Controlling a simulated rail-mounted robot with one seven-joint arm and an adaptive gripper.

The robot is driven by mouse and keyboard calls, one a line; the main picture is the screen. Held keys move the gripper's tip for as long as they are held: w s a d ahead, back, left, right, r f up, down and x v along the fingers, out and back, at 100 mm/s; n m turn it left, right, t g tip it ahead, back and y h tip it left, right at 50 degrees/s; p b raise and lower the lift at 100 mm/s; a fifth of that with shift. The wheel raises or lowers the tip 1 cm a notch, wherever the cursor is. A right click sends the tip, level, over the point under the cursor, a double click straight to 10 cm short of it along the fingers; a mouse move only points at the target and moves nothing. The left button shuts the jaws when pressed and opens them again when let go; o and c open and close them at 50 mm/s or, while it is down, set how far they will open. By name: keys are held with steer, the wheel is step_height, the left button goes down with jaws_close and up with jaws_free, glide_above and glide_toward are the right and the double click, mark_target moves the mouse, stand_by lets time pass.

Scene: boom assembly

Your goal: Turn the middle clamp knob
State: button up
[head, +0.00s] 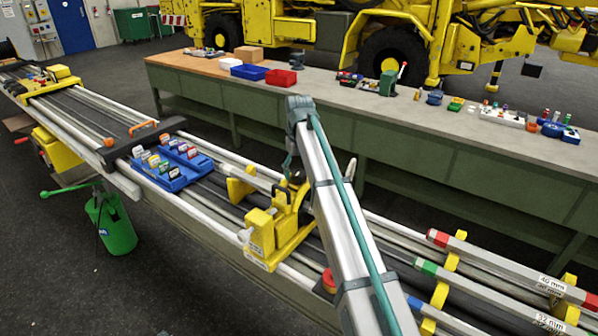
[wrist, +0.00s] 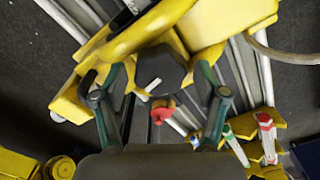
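The middle clamp is a yellow block-and-bracket assembly on the rails at the centre of the head view (head: 262,235). In the wrist view its yellow body (wrist: 150,28) fills the top, with a dark, faceted knob (wrist: 163,66) in front of it. My gripper (wrist: 160,78) has its two green-grey fingers spread, one on each side of the knob. Narrow gaps seem to show between fingers and knob; contact is not clear. In the head view my arm covers part of the clamp's right side, and the fingers are mostly hidden.
A blue tray (head: 172,170) of small coloured items lies left of the clamp. Bars with red (head: 438,237) and green ends lie at right. A red round part (head: 329,278) sits near the front rail. A long workbench (head: 330,103) stands behind.

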mark_target(299, 173)
stand_by(0.3)
step_height(299, 173, up, 12)
stand_by(0.6)
